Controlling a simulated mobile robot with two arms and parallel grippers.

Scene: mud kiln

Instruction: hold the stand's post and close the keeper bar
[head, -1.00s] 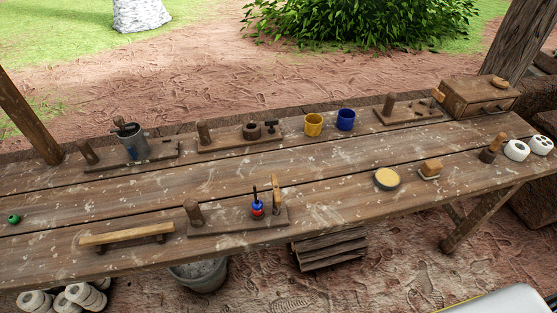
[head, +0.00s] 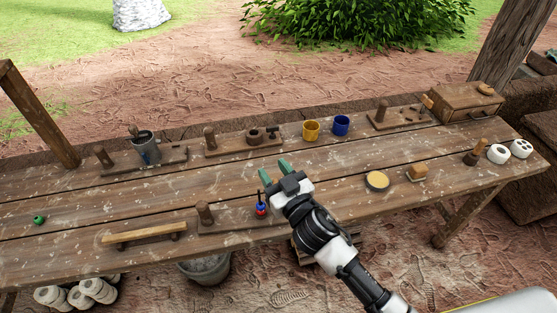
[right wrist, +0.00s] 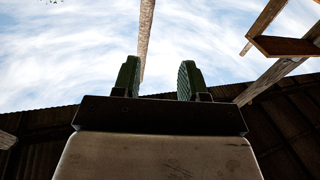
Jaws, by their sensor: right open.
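A low wooden stand (head: 235,227) lies at the front of the table in the head view. A thick round post (head: 205,212) rises at its left end, and a thin rod with a blue and red piece (head: 261,209) stands near its middle. My right gripper and wrist cover the stand's right end, so the keeper bar there is hidden. My right gripper (head: 277,170) is open and empty, appearing above and right of the rod. Its two green fingers (right wrist: 158,78) stand apart with only sky and roof behind them in the right wrist view. My left gripper is not in view.
Similar boards with posts stand along the back, one by a grey can (head: 146,150). Yellow (head: 311,129) and blue (head: 341,126) mugs stand between them. A wooden bar on feet (head: 143,234) lies left of the stand. A round yellow-topped tin (head: 377,181) sits to the right.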

